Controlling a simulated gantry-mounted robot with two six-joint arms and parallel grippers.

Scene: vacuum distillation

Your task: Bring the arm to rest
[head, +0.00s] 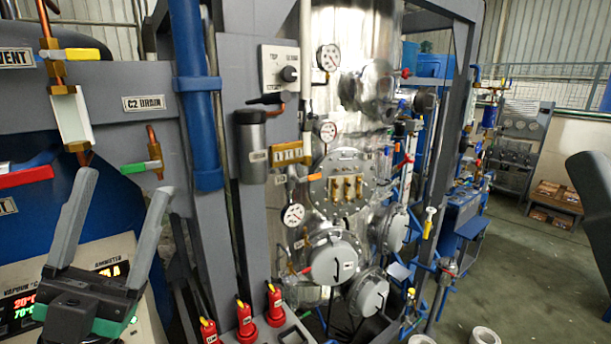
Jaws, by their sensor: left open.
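My left gripper (113,228) is at the lower left of the head view. Its two grey fingers point up and stand wide apart with nothing between them. It is in front of a panel with red and green digital readouts (27,307), part of which it hides. My right gripper is not in view.
Right of the gripper are a blue vertical pipe (197,100) and a grey frame post (240,200). Red valves with yellow tips (246,322) stand low in front. The steel vessel (335,250) carries gauges and round covers. Open floor (530,280) lies at the right.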

